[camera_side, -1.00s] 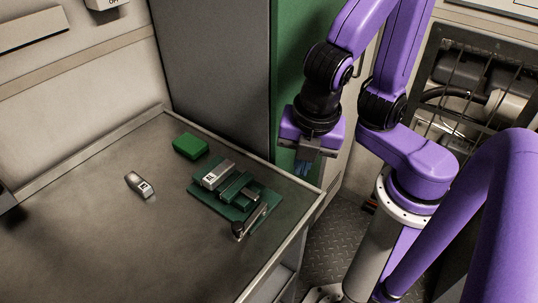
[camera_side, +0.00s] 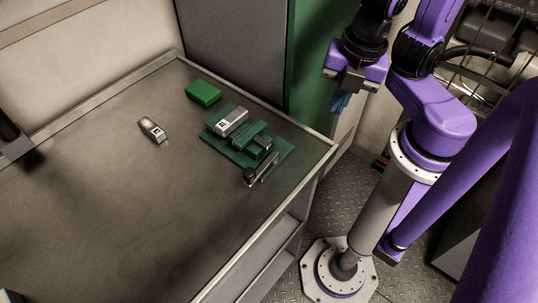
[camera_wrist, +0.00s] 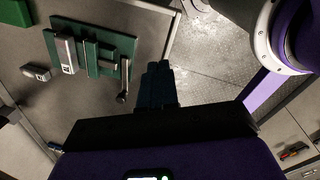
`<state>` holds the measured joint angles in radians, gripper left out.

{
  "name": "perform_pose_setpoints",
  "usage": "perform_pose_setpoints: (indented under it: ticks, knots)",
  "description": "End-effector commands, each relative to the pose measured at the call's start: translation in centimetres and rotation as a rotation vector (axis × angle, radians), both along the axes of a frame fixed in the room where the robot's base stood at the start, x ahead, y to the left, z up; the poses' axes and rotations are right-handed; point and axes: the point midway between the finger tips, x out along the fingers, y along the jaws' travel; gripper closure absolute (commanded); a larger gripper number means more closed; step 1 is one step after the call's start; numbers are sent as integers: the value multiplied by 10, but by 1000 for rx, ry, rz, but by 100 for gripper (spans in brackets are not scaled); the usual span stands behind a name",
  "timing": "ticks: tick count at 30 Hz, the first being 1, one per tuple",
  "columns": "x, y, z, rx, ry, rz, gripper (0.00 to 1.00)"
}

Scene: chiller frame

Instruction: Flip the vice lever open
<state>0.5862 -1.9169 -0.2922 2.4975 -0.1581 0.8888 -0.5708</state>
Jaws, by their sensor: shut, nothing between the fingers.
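The vice (camera_side: 247,137) sits on the bench, with a green base plate, a light grey labelled block and green jaw blocks. Its lever (camera_side: 262,169) is a metal bar at the front right side, lying low along the vice, with a dark round end towards the bench's front edge. In the wrist view the vice (camera_wrist: 90,52) is at upper left, and the lever (camera_wrist: 124,80) is on its right side. My gripper (camera_side: 341,103) is raised to the right of the vice, beyond the bench edge and apart from the lever. Its fingers (camera_wrist: 158,68) are together and empty.
A green box (camera_side: 203,93) lies behind the vice. A small grey labelled piece (camera_side: 153,130) lies to its left. The bench top (camera_side: 130,210) is otherwise mostly clear. A grey cabinet wall (camera_side: 235,45) rises behind, with a green panel (camera_side: 313,60) near my gripper.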

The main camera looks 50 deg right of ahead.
Motion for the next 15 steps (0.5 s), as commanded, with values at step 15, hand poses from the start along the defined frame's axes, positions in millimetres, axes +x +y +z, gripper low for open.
perform_pose_setpoints:
  ticks: [15]
  knots:
    - [-15,102,8,-209,-275,1500,100]
